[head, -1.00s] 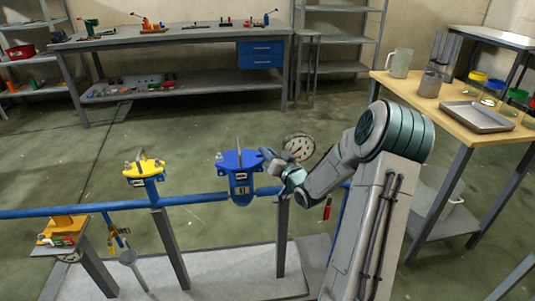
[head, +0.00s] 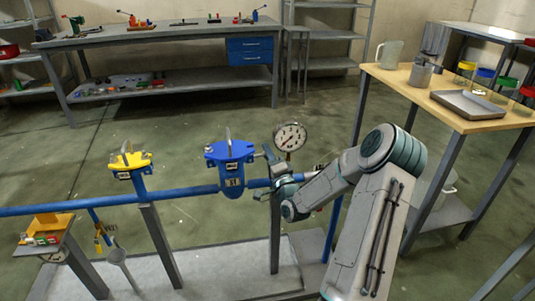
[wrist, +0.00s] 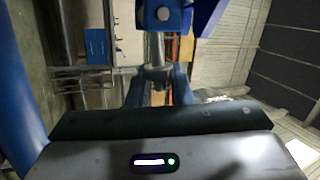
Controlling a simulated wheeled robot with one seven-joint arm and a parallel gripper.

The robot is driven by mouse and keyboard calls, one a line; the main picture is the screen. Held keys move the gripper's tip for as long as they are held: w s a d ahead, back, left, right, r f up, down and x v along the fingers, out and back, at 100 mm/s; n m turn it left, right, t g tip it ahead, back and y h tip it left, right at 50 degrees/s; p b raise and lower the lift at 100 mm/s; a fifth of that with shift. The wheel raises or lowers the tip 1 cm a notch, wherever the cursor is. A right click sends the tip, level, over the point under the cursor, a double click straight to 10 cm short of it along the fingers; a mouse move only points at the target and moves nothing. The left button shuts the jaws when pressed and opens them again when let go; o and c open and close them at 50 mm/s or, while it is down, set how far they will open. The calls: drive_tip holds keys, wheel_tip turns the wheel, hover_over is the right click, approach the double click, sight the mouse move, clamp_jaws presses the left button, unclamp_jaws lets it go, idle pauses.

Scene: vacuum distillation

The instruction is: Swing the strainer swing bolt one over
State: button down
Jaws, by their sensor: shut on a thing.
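The blue strainer (head: 229,152) sits on the blue pipe, with a handle loop on its lid and a tag on its body. My gripper (head: 270,157) is just right of the strainer, with my wrist below it. In the wrist view, my gripper's two fingers (wrist: 158,88) stand on either side of a metal swing bolt (wrist: 157,48) and are closed on its lower end, by the nut. The bolt runs up to a blue lug of the strainer at the top of that view. In the head view the bolt is too small to tell apart from the gripper.
A pressure gauge (head: 290,137) stands close to the right of my gripper. A yellow-topped fitting (head: 130,161) is further left on the blue pipe (head: 80,206). A wooden-topped table (head: 440,98) with a tray and jars is at right. A workbench (head: 160,37) stands behind.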

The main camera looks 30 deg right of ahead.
drive_tip(key=shift+f+m+h+b, duration=0.15)
drive_tip(key=shift+f+m+h, duration=0.15)
drive_tip(key=shift+m, duration=0.35)
drive_tip(key=shift+f+m+h+b, duration=0.2)
drive_tip(key=shift+m+h, duration=0.1)
drive_tip(key=shift+m, duration=0.35)
drive_tip(key=c, duration=1.6)
unclamp_jaws()
drive_tip(key=shift+s, duration=0.1)
drive_tip(key=v, duration=1.3)
drive_tip(key=shift+s+a+f+p, duration=0.1)
drive_tip(key=shift+s+f+p, duration=0.15)
drive_tip(key=shift+p, duration=0.15)
